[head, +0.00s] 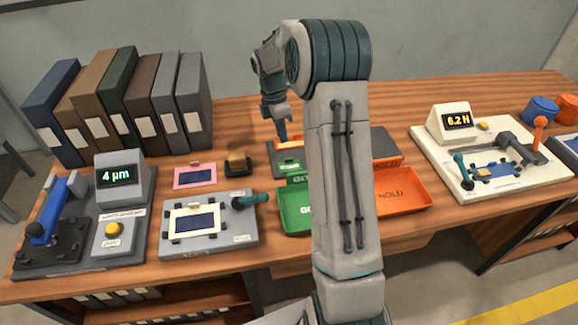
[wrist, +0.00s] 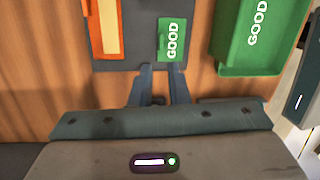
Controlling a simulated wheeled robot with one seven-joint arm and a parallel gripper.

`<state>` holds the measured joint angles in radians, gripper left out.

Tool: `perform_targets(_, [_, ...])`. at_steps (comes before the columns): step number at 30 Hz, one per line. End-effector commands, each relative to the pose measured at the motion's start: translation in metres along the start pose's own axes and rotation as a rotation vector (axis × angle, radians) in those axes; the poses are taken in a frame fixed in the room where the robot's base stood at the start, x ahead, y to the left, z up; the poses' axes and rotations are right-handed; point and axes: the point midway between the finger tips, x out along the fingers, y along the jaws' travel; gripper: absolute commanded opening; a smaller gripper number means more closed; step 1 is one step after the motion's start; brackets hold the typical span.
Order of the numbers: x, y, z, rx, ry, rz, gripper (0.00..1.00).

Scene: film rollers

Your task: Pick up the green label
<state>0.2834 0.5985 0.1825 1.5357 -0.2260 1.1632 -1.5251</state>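The green label (wrist: 172,40), marked GOOD, lies flat on a dark grey pad (wrist: 128,58) in the wrist view, beside an orange-framed label (wrist: 105,27). My gripper (wrist: 161,68) is open, with a gap between its two blue-grey fingers. The fingertips show at the label's near edge; I cannot tell whether they touch it.
A green GOOD tray (head: 293,212) lies near the pad, partly behind my arm, and an orange HOLD tray (head: 402,190) is to its right. A grey fixture (head: 207,246) and a pink frame (head: 195,176) are to the left. Several binders (head: 118,95) stand at the back left.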

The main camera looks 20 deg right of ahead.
Motion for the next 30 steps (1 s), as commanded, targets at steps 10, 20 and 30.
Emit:
perform_targets(10, [0.038,-0.001,0.001,0.002,0.0,-0.001,0.15])
perform_targets(20, [0.081,-0.002,0.003,0.002,0.0,0.001,0.15])
perform_targets(30, [0.086,-0.002,0.003,0.002,0.001,0.002,0.01])
